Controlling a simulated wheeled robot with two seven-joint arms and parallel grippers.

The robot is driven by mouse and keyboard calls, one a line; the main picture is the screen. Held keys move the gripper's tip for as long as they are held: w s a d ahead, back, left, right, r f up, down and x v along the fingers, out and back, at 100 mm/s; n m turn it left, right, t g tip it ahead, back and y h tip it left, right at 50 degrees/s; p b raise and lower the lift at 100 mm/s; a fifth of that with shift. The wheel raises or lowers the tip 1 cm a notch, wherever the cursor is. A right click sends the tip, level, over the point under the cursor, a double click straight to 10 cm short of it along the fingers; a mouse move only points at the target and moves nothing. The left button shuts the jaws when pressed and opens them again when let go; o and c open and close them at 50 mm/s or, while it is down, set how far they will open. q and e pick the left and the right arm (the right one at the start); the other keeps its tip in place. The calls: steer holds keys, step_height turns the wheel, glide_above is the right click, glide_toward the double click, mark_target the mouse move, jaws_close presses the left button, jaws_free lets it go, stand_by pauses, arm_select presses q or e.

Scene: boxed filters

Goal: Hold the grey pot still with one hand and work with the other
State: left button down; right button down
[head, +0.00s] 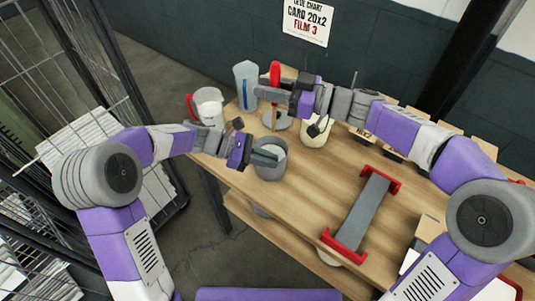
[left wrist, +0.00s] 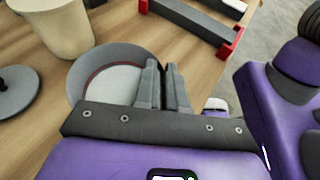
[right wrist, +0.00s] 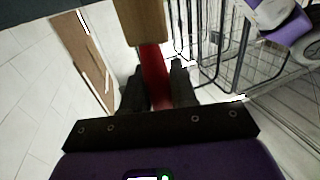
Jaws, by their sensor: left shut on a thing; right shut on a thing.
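The grey pot (head: 271,171) stands on the wooden table, and its pale inside with a red ring shows in the left wrist view (left wrist: 78,84). My left gripper (head: 266,156) is shut on the pot's rim, one finger each side of the wall as far as I can tell. My right gripper (head: 272,94) is shut on a red-handled tool (head: 275,72), held upright behind the pot.
A cream pot (head: 314,136) stands right of the disc. A white jug with a red handle (head: 209,103) and a tall grey container (head: 246,82) are at the back left. A grey bar with red ends (head: 362,217) lies to the right.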

steer(key=m, duration=0.1)
glide_above(276, 145)
steer(key=s+a, duration=0.2)
step_height(276, 145, down, 4)
step_height(276, 145, down, 14)
steer(key=shift+s+d+f+y, duration=0.15)
steer(key=shift+d+y, duration=0.05)
steer(key=shift+y, duration=0.2)
stand_by(0.3)
stand_by(0.4)
